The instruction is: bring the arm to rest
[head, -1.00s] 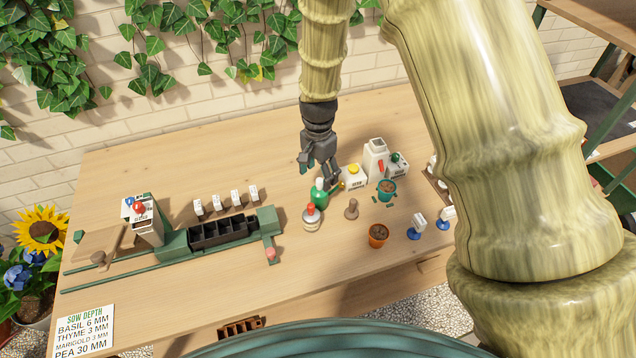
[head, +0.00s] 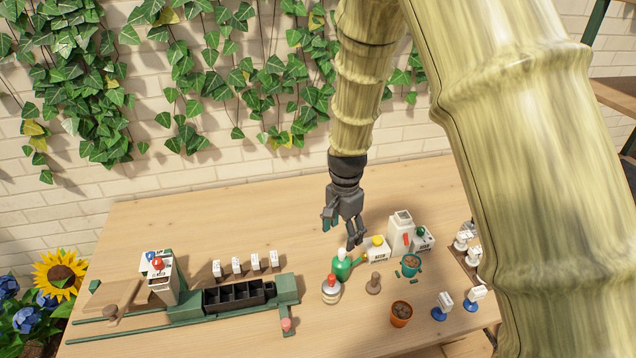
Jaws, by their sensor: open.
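My gripper (head: 342,232) hangs from the bamboo-textured arm above the back middle of the wooden table (head: 230,208). Its fingers point down and are open, with nothing seen between them. In the picture it is just above a green bottle (head: 342,268) and to the left of a white box with a yellow top (head: 377,251). The gap between the fingertips and the bottle is hard to judge from this angle.
A green rail fixture with a black cell tray (head: 238,297) stands at the left. A terracotta pot (head: 401,314), a teal pot (head: 411,265), a wooden tamper (head: 374,284) and a red-topped jar (head: 331,290) stand near the bottle. The back left table is clear.

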